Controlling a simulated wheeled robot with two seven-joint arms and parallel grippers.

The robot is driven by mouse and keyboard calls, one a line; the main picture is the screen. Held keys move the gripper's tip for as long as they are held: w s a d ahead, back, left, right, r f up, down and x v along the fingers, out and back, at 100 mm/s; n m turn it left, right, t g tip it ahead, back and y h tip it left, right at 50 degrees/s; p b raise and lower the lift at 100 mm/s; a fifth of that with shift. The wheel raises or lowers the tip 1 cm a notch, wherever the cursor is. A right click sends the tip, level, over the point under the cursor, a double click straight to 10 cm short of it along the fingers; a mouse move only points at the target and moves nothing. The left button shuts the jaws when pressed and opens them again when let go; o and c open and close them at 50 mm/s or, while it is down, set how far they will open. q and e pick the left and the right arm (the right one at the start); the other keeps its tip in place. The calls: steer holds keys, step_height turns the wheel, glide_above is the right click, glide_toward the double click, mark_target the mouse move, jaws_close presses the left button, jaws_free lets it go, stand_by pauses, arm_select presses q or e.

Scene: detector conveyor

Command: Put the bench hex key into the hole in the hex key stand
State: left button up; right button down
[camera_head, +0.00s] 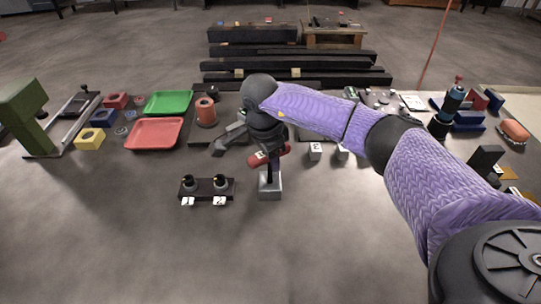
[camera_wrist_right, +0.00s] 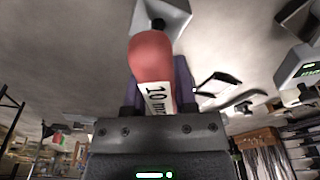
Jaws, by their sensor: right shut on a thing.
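The bench hex key (camera_head: 262,158) has a red handle with a white label and a dark shaft that points down. My right gripper (camera_head: 274,150) is shut on its handle, above the hex key stand. The stand (camera_head: 270,190) is a small light grey block on the table. In the right wrist view the red handle (camera_wrist_right: 152,55) with the label "10 mm" sits between the fingers, and the stand (camera_wrist_right: 175,12) is beyond it. The shaft's lower end meets the stand's top; how deep it sits in the hole I cannot tell. My left gripper is out of view.
A black holder (camera_head: 207,196) with two round dark pieces stands left of the stand. White cubes (camera_head: 315,151) lie to its right. The front table is clear.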

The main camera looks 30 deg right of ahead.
steer(key=c, duration=0.5)
jaws_free()
steer(key=shift+c, duration=0.2)
steer(key=shift+o, duration=1.1)
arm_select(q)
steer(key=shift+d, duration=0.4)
arm_select(e)
steer(key=r, duration=0.6)
steer(key=a+r+p, duration=0.1)
steer(key=r, duration=0.2)
steer(key=shift+a+r, duration=0.1)
steer(key=shift+r, duration=0.3)
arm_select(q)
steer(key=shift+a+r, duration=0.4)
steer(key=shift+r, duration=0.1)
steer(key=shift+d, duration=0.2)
